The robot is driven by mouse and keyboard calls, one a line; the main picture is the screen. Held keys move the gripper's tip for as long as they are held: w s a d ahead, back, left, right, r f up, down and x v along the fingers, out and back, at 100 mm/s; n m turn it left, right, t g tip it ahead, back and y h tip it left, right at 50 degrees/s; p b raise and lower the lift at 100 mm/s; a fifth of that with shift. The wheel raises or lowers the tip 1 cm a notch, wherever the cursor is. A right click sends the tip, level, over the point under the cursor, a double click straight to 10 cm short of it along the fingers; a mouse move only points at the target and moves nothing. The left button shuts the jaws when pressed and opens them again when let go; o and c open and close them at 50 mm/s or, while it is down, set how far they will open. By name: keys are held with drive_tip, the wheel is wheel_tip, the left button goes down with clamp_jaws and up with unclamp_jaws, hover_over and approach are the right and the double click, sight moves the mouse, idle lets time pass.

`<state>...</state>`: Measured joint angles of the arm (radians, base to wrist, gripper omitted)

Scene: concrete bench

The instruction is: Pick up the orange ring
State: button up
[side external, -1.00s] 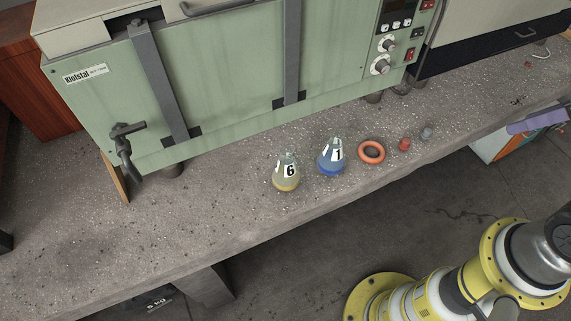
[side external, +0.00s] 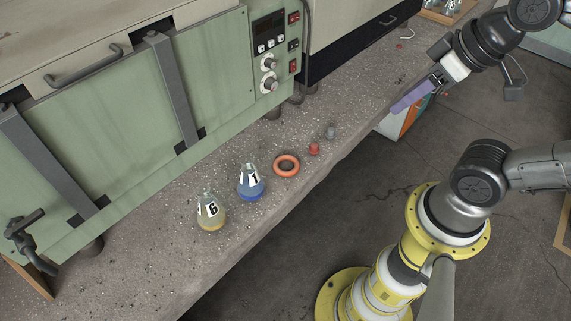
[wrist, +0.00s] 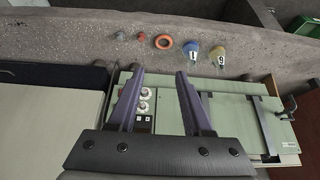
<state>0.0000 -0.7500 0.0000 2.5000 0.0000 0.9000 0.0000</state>
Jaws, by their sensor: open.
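The orange ring (side external: 286,166) lies flat on the concrete bench, just right of the blue flask in the side external view. It also shows in the wrist view (wrist: 163,42), beyond the fingertips and between the red stopper and the blue flask. My gripper (side external: 394,108) has purple fingers and is in the air to the upper right of the ring, well apart from it. In the wrist view the two fingers (wrist: 158,73) stand wide apart with nothing between them.
A flask with blue liquid marked 1 (side external: 251,183) and one with yellow liquid marked 6 (side external: 211,213) stand left of the ring. A red stopper (side external: 314,149) and a grey stopper (side external: 330,132) lie to its right. A green oven (side external: 110,130) stands along the back of the bench.

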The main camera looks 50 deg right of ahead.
drive_tip(key=shift+o, duration=0.6)
